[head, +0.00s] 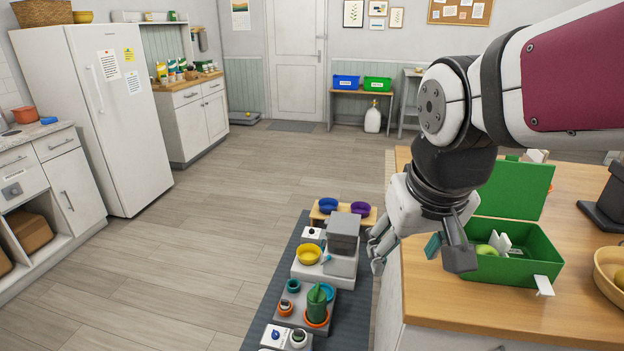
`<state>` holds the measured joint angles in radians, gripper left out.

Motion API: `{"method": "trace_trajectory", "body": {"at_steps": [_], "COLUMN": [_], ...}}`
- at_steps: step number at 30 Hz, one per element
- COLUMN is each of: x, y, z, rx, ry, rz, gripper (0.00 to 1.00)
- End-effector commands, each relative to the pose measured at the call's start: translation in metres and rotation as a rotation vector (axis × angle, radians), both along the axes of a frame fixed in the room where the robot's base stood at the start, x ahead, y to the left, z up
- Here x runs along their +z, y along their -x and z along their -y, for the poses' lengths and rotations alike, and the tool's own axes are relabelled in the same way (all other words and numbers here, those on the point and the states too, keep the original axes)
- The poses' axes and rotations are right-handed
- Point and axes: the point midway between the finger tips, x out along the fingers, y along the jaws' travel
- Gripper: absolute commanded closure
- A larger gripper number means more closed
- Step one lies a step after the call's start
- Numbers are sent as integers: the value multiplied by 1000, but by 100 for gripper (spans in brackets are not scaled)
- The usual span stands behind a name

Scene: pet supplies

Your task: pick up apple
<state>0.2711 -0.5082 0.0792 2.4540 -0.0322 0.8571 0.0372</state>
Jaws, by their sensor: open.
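A green apple (487,250) sits inside an open green box (525,270) on the wooden counter at the right. White pieces stand beside the apple in the box, and the box's lid is raised at the back. My gripper (418,258) points down at the counter's left edge, just left of the box. It is open with nothing seen between its fingers, and it is apart from the apple. My gripper's dark right finger is close to the box's left side in the picture. The lower part of the apple is hidden.
A wooden bowl (606,272) with yellowish fruit is at the right edge, and a dark stand (606,205) is behind it. The counter (480,315) is bare in front of the box. Bowls and feeders stand on a grey floor mat (262,305) to the left.

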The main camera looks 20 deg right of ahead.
Motion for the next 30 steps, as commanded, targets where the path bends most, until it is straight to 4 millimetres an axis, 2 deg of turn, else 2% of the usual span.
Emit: {"method": "trace_trajectory", "body": {"at_steps": [1, 4, 9, 15, 18, 22, 26, 30], "x": [4, 3, -11, -38, -49, -59, -70, -94], "y": [-10, -32, -55, -56, -52, -47, -49, -58], "z": [21, 61, 139, 228, 260, 283, 293, 298], "rx": [-65, -166, -333, -506, -568, -618, -632, -631], "ry": [5, 10, -7, -54, -75, -93, -99, -100], "rz": [-11, -4, 16, 63, 89, 113, 121, 120], "gripper": [41, 41, 41, 41, 41, 41, 41, 41]}}
